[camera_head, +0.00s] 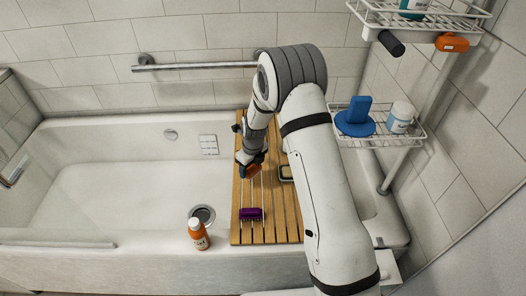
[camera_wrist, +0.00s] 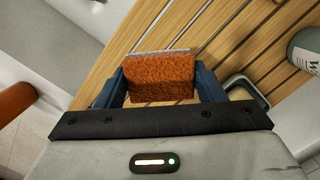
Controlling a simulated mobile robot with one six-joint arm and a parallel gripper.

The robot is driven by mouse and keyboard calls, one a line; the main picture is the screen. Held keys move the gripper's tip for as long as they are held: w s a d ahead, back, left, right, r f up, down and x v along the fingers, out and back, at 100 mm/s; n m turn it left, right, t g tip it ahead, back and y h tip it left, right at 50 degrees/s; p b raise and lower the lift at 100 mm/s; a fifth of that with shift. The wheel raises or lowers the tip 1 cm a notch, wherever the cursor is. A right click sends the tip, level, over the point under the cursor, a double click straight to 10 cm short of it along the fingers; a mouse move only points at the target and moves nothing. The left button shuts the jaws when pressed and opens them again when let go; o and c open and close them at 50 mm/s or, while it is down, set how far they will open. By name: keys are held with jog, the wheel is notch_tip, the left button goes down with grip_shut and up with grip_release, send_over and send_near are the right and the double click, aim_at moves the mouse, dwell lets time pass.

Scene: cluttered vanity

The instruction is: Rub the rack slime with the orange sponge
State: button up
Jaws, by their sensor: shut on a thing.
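My gripper (camera_head: 251,165) is over the slatted wooden rack (camera_head: 246,232) that lies across the bathtub. In the wrist view its blue fingers (camera_wrist: 160,84) are shut on the orange sponge (camera_wrist: 160,77), one finger at each side. The sponge is a brick-shaped block with a rough orange face and a pale top edge. In the head view only a bit of it (camera_head: 260,166) shows beside the fingers. I cannot tell whether the sponge touches the slats. Wire shelves (camera_head: 388,140) stand at the right. I cannot make out any slime; my arm hides part of the wooden rack.
A purple item (camera_head: 251,214) lies on the wooden rack's front part. A dish (camera_head: 286,173) is right of my gripper. An orange bottle (camera_head: 198,235) stands on the tub's front rim. A blue item (camera_head: 356,118) and white jar (camera_head: 401,117) sit on the lower shelf.

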jog(key=shift+r+p, duration=0.75)
jog(key=shift+r, duration=0.65)
